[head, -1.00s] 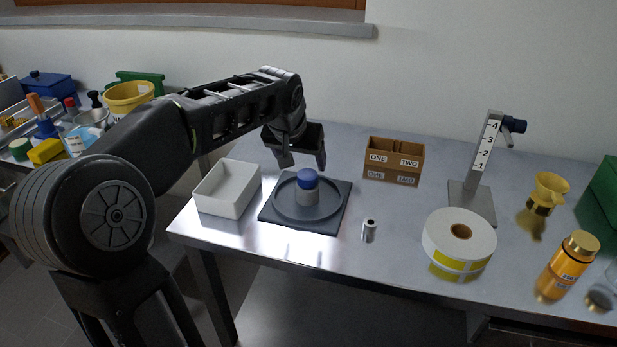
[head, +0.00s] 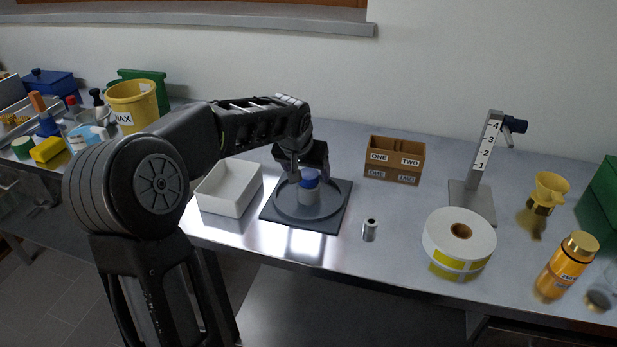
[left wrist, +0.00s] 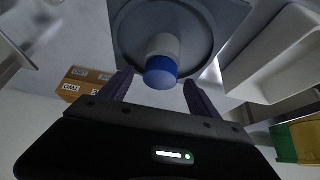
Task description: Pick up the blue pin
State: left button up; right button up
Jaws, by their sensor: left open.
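The blue pin (head: 309,183) has a blue top and a grey lower part. It stands upright on the round dish of a dark square plate (head: 329,223) on the metal table. In the left wrist view the pin (left wrist: 161,72) shows just ahead of the fingers, its blue top nearest the gripper. My left gripper (head: 311,180) is open and close around or beside the pin in the head view, partly in front of it. Its two fingers (left wrist: 157,88) are apart with nothing between them that I can see held. My right gripper is not in view.
A white bin (head: 229,205) stands just left of the plate. A small metal cylinder (head: 370,230) is to its right, and a brown box labelled ONE and TWO (head: 393,178) is behind. A white roll (head: 460,258) and a scale stand (head: 483,155) are farther right.

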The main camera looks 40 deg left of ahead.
aim_at(308, 175)
pick_arm(q)
jog(key=shift+w+f, duration=0.2)
jog(key=shift+f, duration=0.05)
dwell(0.4)
jog(key=c, duration=1.4)
jog(key=shift+c, duration=0.2)
jog(key=shift+r, duration=0.1)
notch_tip(308, 175, up, 10)
